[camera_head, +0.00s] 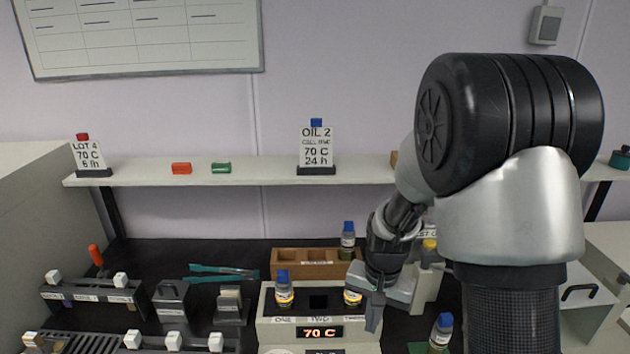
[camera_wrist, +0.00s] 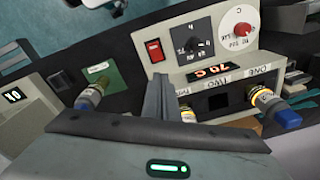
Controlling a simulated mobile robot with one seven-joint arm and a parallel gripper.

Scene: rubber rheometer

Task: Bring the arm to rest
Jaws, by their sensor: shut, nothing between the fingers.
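My gripper (camera_head: 374,312) hangs at the right end of the white heating block (camera_head: 318,340), which reads 70 C. In the wrist view its fingers (camera_wrist: 161,88) are together and empty, pointing toward the block's front panel. My arm rises to the right of the block and hides part of the bench and shelf. A blue-capped bottle (camera_head: 284,289) stands in the left well of the block. The middle well (camera_head: 318,301) is empty. A bottle (camera_head: 352,297) in the right well is partly hidden by my gripper.
A wooden rack (camera_head: 291,262) with a blue-capped bottle (camera_head: 347,240) stands behind the block. Another blue-capped bottle (camera_head: 441,332) stands right of it. Teal tongs (camera_head: 222,273) and a small holder (camera_head: 230,305) lie left. A shelf (camera_head: 235,178) with signs spans the back.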

